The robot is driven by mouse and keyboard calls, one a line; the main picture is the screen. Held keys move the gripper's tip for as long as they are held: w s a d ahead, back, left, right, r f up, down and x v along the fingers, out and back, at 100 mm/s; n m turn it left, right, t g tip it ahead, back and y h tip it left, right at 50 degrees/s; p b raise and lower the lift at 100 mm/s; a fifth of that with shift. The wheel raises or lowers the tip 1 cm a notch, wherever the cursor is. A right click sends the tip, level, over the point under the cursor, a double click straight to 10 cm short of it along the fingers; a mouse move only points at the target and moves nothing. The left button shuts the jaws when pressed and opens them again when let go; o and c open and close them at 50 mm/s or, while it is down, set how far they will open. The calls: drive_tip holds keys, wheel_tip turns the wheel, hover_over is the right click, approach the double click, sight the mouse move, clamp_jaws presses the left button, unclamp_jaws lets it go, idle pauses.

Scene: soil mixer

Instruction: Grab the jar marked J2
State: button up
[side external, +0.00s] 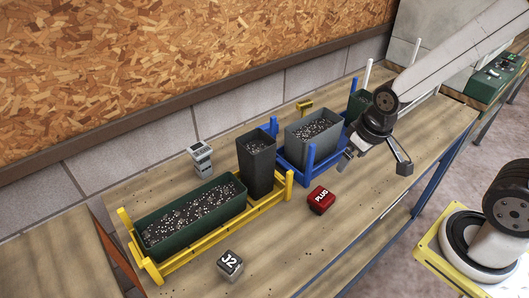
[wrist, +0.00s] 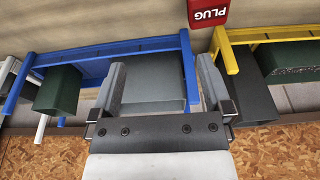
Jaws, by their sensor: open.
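The jar marked J2 (side external: 230,264) is a small dark grey block-like jar with a pale label on top. It stands on the bench near the front edge, in front of the long green trough, in the side external view. It does not show in the wrist view. My gripper (side external: 376,164) is open and empty at the right part of the bench, well apart from the J2 jar. In the wrist view my gripper's fingers (wrist: 161,66) are spread above the grey tub in the blue rack.
A red jar marked PLUG (side external: 321,200) stands between my gripper and J2. A yellow rack (side external: 205,241) holds a green trough (side external: 190,225) and a tall dark bin (side external: 256,167). A blue rack (side external: 310,165) holds a grey tub (side external: 312,144). A small grey item (side external: 202,158) stands behind.

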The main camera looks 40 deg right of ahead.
drive_tip(key=m+g+y, duration=0.6)
drive_tip(key=m+y, duration=0.7)
drive_tip(key=m, duration=0.2)
approach(223, 270)
drive_tip(key=shift+s+a+f, duration=0.25)
drive_tip(key=shift+s+a, duration=0.3)
drive_tip(key=shift+a, duration=0.05)
drive_tip(key=shift+w+a, duration=0.2)
drive_tip(key=shift+a, duration=0.15)
drive_tip(key=shift+x, duration=1.3)
drive_tip(key=shift+x, duration=2.55)
drive_tip(key=shift+w+f, duration=0.1)
drive_tip(key=shift+f, duration=0.05)
